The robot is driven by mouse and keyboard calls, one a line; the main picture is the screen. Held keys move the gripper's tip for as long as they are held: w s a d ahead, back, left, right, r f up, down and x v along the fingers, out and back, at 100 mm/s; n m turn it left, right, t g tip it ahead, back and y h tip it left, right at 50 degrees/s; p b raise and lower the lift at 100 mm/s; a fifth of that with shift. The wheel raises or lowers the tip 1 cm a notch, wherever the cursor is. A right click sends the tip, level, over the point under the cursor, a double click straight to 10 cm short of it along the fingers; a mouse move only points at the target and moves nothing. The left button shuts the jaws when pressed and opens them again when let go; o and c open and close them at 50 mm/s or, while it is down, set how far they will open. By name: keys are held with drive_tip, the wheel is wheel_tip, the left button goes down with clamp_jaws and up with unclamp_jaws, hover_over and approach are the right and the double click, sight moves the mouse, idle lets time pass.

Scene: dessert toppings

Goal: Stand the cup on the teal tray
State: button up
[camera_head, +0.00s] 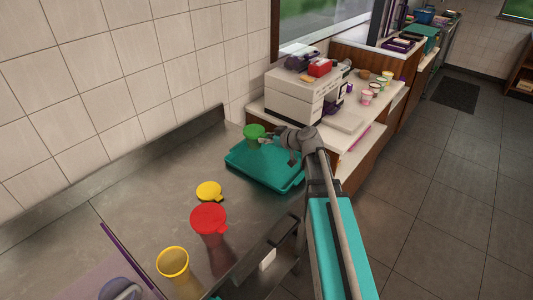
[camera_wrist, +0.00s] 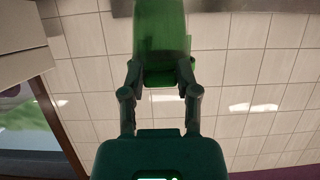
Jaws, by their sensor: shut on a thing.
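A green cup (camera_head: 254,133) is at the far left part of the teal tray (camera_head: 276,181) in the head view, looking roughly upright. My gripper (camera_head: 266,140) comes in from the right and is shut on the cup. In the wrist view the cup (camera_wrist: 160,30) fills the space between the two fingers of my gripper (camera_wrist: 161,72). The tray lies flat on the steel counter, and its visible floor is otherwise bare. I cannot tell whether the cup's base touches the tray; the gripper and the viewing angle hide this.
A white machine (camera_head: 300,96) stands on the side counter beyond the tray. A tiled wall (camera_head: 130,75) runs behind the counter.

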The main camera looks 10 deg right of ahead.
drive_tip(key=w+f+b, duration=0.4)
drive_tip(key=f, duration=0.1)
drive_tip(key=shift+d, duration=0.45)
drive_tip(key=shift+w, duration=0.15)
drive_tip(key=shift+w+d+f+b, duration=0.1)
drive_tip(key=shift+w+f+b, duration=0.35)
drive_tip(key=shift+f+b, duration=0.4)
drive_tip(key=shift+s+f+b, duration=0.1)
drive_tip(key=shift+f+b, duration=1.1)
drive_tip(key=shift+b, duration=0.25)
drive_tip(key=shift+f, duration=0.15)
drive_tip(key=o, duration=1)
drive_tip(key=shift+r, duration=0.25)
